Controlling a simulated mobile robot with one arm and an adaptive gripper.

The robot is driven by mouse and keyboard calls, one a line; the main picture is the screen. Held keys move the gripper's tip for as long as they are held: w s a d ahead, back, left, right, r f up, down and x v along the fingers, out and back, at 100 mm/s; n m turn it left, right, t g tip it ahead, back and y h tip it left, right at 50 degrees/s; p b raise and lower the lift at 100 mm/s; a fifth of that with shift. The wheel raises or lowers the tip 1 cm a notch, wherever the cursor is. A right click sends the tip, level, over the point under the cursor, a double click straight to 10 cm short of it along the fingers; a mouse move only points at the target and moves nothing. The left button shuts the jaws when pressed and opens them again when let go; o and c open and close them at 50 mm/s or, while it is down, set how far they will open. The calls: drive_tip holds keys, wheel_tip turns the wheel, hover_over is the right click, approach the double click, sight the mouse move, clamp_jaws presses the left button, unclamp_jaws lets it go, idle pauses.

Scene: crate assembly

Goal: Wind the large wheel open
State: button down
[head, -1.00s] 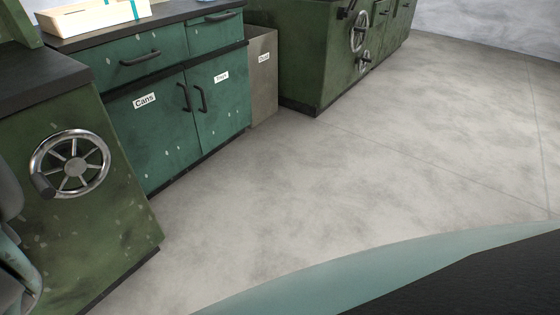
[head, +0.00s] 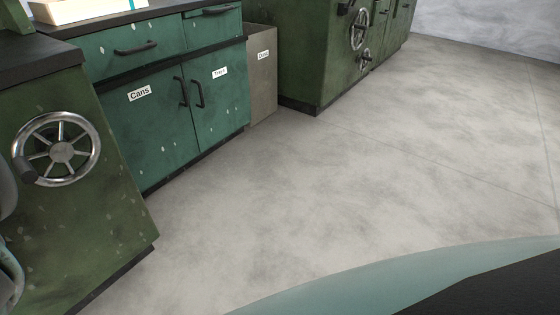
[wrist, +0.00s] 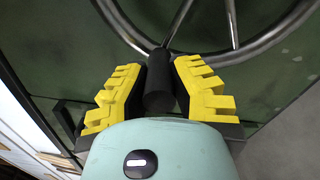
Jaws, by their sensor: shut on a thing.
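The large wheel (head: 96,152) is a silver spoked handwheel on the side of a worn green cabinet, at the left of the head view. Its black handle (head: 25,168) sticks out at the lower left of the rim. In the wrist view, part of the wheel's rim (wrist: 262,48) and spokes show at the top. My gripper (wrist: 160,84), with yellow ridged fingers, is shut on the black handle (wrist: 160,92), which lies between the fingers. In the head view my gripper cannot be made out; part of my arm shows at the left edge.
A teal cabinet labelled Cans (head: 150,120) stands beside the green one. A grey bin (head: 262,85) and another green unit (head: 305,60) with smaller wheels stand further back. The concrete floor (head: 380,170) to the right is clear.

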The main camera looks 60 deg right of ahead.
drive_tip(key=shift+s+f, duration=0.15)
drive_tip(key=shift+f, duration=0.25)
drive_tip(key=c, duration=1.2)
unclamp_jaws()
drive_tip(key=shift+c, duration=0.2)
drive_tip(key=o, duration=0.5)
drive_tip(key=shift+a+r, duration=0.1)
drive_tip(key=shift+r, duration=0.1)
drive_tip(key=s, duration=1.1)
drive_tip(key=shift+s, duration=0.35)
drive_tip(key=shift+a, duration=0.1)
